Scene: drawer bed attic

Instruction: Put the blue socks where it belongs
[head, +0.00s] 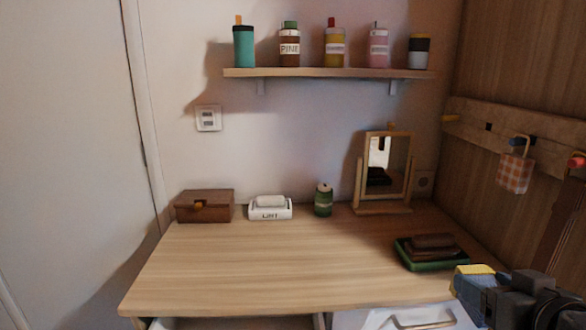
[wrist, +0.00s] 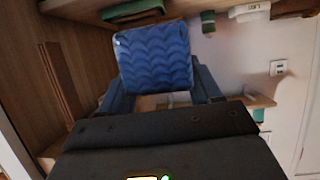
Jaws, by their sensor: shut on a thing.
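The blue socks (wrist: 154,57) show in the wrist view as a folded bundle with a wavy pattern. My gripper (wrist: 160,85) is shut on them, with one finger at each side. In the head view my gripper (head: 474,284) is at the lower right, by the front right corner of the desk; a blue and yellow part shows at its tip, and I cannot tell how much of this is the socks. Under the desk top are a left drawer (head: 236,323) and a white right drawer front (head: 410,318) with a handle, both cut off by the picture edge.
The wooden desk (head: 260,265) is clear in the middle. Along its back stand a brown box (head: 205,206), a white labelled holder (head: 270,209), a green jar (head: 323,200) and a mirror (head: 385,175). A green tray (head: 430,263) holds brown things. A peg rail (head: 515,130) is at right, a bottle shelf (head: 325,73) above.

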